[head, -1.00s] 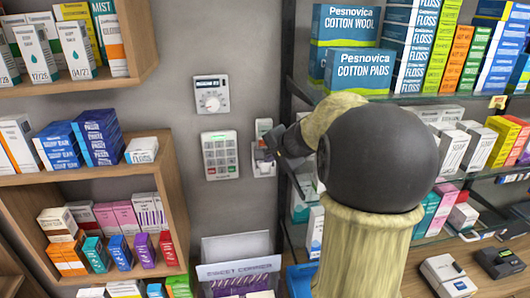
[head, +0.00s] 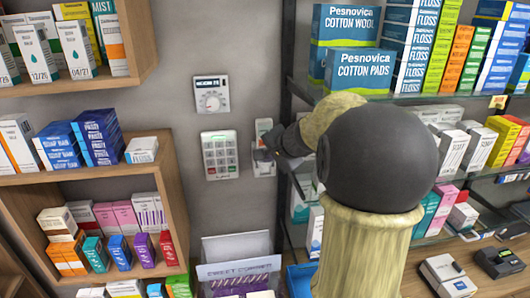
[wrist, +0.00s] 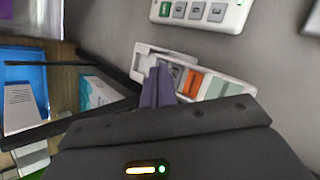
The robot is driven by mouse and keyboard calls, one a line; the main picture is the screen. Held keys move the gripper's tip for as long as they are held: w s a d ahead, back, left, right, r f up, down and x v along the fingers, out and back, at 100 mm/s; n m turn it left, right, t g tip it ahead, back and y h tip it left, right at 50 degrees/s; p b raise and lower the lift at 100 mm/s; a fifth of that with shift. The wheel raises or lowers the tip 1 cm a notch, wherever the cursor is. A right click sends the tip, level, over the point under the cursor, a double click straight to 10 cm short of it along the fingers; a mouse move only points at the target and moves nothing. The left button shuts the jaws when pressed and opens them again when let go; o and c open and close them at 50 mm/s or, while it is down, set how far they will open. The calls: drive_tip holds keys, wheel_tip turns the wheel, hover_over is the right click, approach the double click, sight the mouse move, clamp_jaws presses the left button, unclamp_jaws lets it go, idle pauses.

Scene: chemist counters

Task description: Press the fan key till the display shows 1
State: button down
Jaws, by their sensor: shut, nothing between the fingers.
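A narrow white wall panel (head: 264,128) is mounted right of the keypad. In the wrist view this panel (wrist: 238,90) shows tilted, with a grey, an orange (wrist: 193,83) and a pale green key (wrist: 216,89). My gripper (head: 262,155) is at the panel's lower part. In the wrist view my gripper's fingers (wrist: 158,82) are shut and empty, over the panel's left end. They hide part of it, and I cannot tell whether they touch it. I cannot make out which key is the fan key, or read a number on any display.
A white keypad (head: 220,154) and a dial unit with a small dark display (head: 211,94) are on the wall to the left. Glass shelves with boxes (head: 360,70) stand close on the right. Wooden shelves (head: 95,177) are at the left. A leaflet holder (head: 237,268) is below.

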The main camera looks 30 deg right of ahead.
drive_tip(key=shift+s+d, duration=0.1)
drive_tip(key=shift+d, duration=0.05)
drive_tip(key=shift+w+d, duration=0.3)
drive_tip(key=shift+w, duration=0.65)
idle(0.6)
drive_tip(key=shift+s, duration=0.15)
idle(0.3)
drive_tip(key=shift+s+a+b, duration=0.3)
drive_tip(key=shift+s+b, duration=0.25)
drive_tip(key=shift+s, duration=0.15)
